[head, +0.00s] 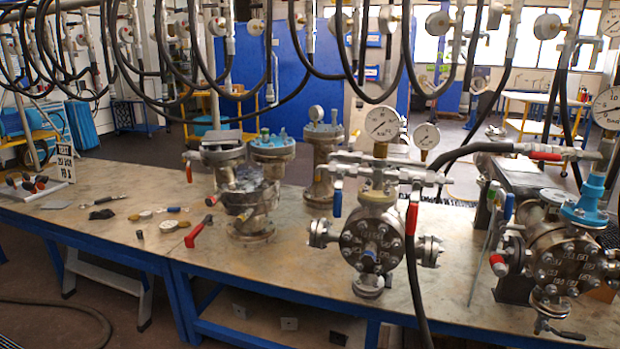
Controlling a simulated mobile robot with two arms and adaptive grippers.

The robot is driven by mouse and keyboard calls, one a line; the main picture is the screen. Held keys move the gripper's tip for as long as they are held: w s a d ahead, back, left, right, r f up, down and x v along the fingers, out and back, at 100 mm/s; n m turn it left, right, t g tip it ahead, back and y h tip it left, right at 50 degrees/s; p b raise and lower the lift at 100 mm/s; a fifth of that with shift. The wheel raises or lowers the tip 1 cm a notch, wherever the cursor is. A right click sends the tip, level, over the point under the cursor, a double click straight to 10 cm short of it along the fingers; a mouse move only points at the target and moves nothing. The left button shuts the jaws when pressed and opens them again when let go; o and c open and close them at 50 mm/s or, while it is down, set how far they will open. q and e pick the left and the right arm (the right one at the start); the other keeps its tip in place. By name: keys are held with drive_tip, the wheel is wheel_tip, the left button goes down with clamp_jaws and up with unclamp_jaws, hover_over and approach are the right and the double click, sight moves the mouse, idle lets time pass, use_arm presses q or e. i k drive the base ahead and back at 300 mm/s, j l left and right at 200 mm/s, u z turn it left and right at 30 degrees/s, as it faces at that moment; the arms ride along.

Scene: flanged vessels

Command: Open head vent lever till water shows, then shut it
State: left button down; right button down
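Neither of my grippers is in view. A flanged steel vessel (372,243) stands upright at the front middle of the bench. Pipework with two dial gauges, a larger one (382,123) and a smaller one (426,136), rises above it. A blue-handled lever (337,203) hangs at its left and a red-handled lever (411,217) at its right, both pointing down. A red lever (545,156) lies nearly level on the pipe to the right. I cannot tell which lever is the head vent. No water is visible at any outlet.
A second flanged vessel (565,258) stands at the right, another (245,200) left of centre. Black hoses (400,70) hang low across the top; one drops beside the middle vessel. A loose red-handled tool (200,231) and small parts lie on the bench (270,285).

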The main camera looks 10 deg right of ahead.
sight(510, 196)
drive_tip(key=z, duration=1)
